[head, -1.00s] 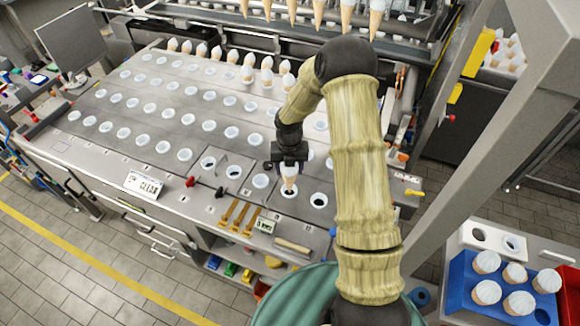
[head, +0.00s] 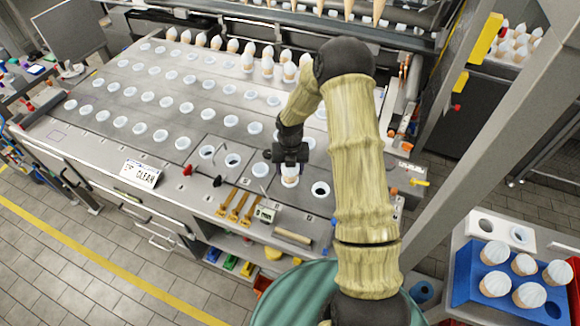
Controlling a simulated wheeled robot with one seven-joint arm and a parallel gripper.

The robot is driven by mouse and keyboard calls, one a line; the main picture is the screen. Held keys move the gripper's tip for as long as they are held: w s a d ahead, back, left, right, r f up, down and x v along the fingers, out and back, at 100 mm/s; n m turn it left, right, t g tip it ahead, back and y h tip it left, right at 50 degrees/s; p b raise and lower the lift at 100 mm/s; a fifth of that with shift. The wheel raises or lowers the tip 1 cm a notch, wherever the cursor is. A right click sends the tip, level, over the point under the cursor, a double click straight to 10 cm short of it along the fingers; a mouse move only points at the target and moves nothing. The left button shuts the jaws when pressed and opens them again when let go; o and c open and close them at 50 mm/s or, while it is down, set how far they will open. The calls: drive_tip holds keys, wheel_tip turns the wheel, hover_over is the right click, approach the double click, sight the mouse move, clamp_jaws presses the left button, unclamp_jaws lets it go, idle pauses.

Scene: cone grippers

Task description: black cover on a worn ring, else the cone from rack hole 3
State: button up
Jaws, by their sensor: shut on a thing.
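My gripper (head: 289,163) is over the front row of rings on the steel table, shut on a pale cone (head: 290,179). The cone is upright, with its lower part down in a ring of that row; the jaws and arm hide part of it. A ring (head: 320,189) just to the right is empty with a dark opening. More rings, such as one (head: 261,170) to the left, show pale rims. The blue rack (head: 465,282) at lower right holds several white-topped cones and has one bare hole at its front right. I cannot make out hole numbers or a black cover.
A white block with two holes (head: 503,231) stands behind the rack. A sign reading CLEAN (head: 142,175), wooden tools (head: 232,206) and a small box (head: 267,211) lie along the table's front. A grey post (head: 480,150) rises right of my arm.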

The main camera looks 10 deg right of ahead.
drive_tip(key=shift+f, duration=0.45)
drive_tip(key=o, duration=0.8)
wheel_tip(320, 180, up, 17)
drive_tip(key=b, duration=0.3)
drive_tip(key=shift+r, duration=0.2)
idle(0.9)
